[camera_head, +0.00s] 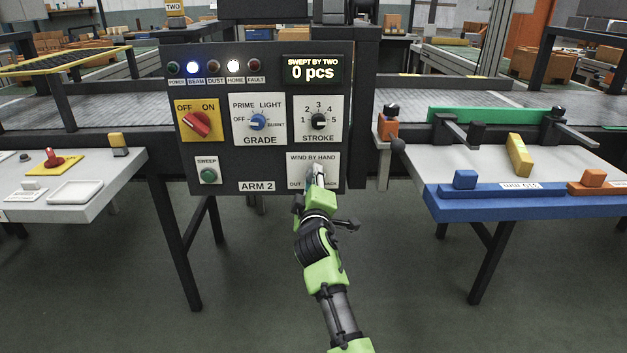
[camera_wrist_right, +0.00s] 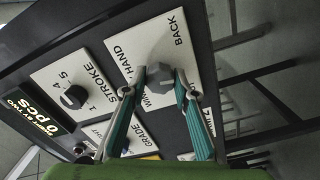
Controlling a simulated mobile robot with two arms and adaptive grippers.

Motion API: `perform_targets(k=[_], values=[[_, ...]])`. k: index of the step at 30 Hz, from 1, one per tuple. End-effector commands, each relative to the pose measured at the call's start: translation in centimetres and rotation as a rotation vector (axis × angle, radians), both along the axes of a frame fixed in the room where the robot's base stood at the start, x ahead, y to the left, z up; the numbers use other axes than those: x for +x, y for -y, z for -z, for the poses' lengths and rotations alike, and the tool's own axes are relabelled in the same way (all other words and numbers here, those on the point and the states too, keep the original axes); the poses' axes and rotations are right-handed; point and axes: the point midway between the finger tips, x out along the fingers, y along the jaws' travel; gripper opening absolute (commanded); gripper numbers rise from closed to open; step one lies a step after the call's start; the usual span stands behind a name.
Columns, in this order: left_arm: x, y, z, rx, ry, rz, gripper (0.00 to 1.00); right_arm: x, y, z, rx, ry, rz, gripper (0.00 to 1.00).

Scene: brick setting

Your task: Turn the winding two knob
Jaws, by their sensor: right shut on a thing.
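The winding two knob (camera_wrist_right: 160,76) is a grey faceted knob on the white "WIND BY HAND" plate (camera_head: 305,157), at the lower right of the dark "ARM 2" panel (camera_head: 265,110). My right gripper (camera_head: 315,177) reaches up to this plate from below in the head view and mostly hides the knob there. In the right wrist view its two teal-padded fingers (camera_wrist_right: 158,88) stand on either side of the knob, shut on it. The word "BACK" shows on one side of the plate; the opposite label is partly hidden by a finger. My left gripper is not in view.
The panel also holds the STROKE knob (camera_head: 318,119), the blue GRADE knob (camera_head: 258,122), a red OFF/ON switch (camera_head: 196,125) and a green SWEEP button (camera_head: 208,175). The display (camera_head: 311,69) reads 0 pcs. A blue-edged table (camera_head: 470,205) stands right, a light-topped table (camera_head: 100,190) left.

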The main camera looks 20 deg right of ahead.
Motion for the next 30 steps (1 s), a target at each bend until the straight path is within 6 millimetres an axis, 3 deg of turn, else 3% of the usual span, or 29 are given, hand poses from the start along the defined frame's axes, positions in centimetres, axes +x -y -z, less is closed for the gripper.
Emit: perform_targets(k=[1,2,3,4,20,23,30], values=[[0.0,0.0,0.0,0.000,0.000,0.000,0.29,0.0,0.0,0.1,0.000,-0.003,0.001,0.05],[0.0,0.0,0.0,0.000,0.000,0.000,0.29,0.0,0.0,0.2,0.000,-0.003,0.001,0.32],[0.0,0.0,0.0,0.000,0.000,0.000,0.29,0.0,0.0,0.1,0.000,-0.003,0.001,0.42],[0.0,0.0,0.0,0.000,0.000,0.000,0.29,0.0,0.0,0.1,0.000,-0.003,0.001,0.43],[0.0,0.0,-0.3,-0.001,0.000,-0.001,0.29,0.0,0.0,-0.1,-0.040,-0.012,0.001,0.43],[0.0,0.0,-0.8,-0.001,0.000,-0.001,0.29,0.0,0.1,-0.2,-0.138,-0.040,0.001,0.43],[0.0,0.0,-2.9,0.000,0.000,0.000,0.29,0.0,0.1,-0.5,-0.547,-0.157,0.000,0.43]])
